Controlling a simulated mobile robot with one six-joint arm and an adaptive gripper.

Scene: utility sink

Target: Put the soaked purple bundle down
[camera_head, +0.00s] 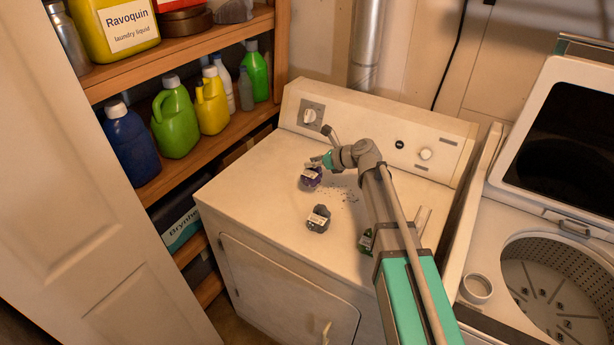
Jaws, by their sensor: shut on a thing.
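The purple bundle (311,178) is small, with a white label, and shows over the back left part of the white dryer top (260,185). My gripper (316,164) is at its upper side and shut on it. The fingertips are small in this view and partly hidden. I cannot tell whether the bundle touches the dryer top or hangs just above it. Dark specks lie on the surface just right of it.
A dark grey labelled bundle (318,219) sits in front of the purple one. A green labelled bundle (366,241) is partly hidden by my arm. The dryer's control panel (375,137) rises behind. A shelf of bottles (175,118) stands left, an open washer (545,270) right.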

